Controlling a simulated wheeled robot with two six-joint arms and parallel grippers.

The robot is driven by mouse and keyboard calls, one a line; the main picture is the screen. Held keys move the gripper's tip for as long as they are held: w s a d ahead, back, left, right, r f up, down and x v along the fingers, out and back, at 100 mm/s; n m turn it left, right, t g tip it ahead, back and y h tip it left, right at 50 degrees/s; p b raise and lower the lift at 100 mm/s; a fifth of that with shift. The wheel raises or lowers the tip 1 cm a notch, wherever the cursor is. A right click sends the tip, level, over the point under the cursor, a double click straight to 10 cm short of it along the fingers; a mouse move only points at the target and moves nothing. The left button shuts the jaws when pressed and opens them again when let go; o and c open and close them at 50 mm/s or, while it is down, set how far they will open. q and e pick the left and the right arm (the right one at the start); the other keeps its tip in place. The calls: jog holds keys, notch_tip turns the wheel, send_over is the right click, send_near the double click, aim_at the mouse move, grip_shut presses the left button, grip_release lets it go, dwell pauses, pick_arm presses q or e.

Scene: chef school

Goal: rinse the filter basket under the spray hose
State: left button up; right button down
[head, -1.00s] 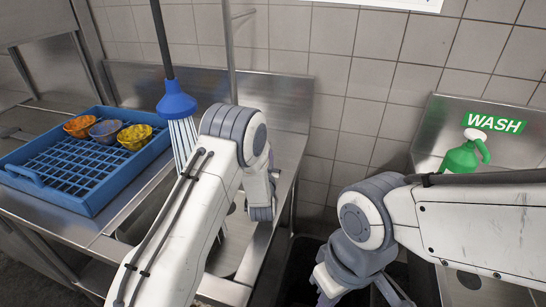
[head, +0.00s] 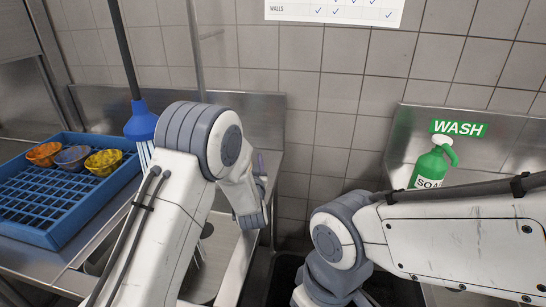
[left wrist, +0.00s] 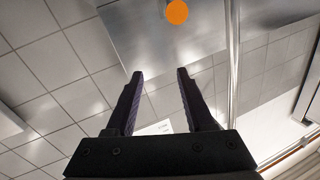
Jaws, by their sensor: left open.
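The spray hose hangs at the left with a blue spray head (head: 141,122), and pale streaks run down below it behind my left arm. My left gripper (head: 262,172) is right of the spray head, partly hidden by its own wrist. In the left wrist view its two dark fingers (left wrist: 160,75) are apart with nothing between them. I cannot pick out a filter basket for certain. A plain orange round shape (left wrist: 177,11) shows beyond the fingertips; I cannot tell what it is. My right wrist is at the bottom of the head view, its fingers out of sight.
A blue rack (head: 50,237) on the steel counter at left holds an orange bowl (head: 43,153), a blue-grey bowl (head: 72,158) and a yellow bowl (head: 104,162). A steel sink (head: 215,250) lies behind my left arm. A green soap bottle (head: 430,168) stands under a WASH sign (head: 459,128).

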pick_arm(q)
jog(key=s+d+r, duration=0.3)
jog(key=d+r, duration=0.1)
jog(key=d, duration=0.3)
jog(key=shift+r+b, duration=0.3)
jog(key=shift+b, duration=0.1)
jog(key=shift+c, duration=0.3)
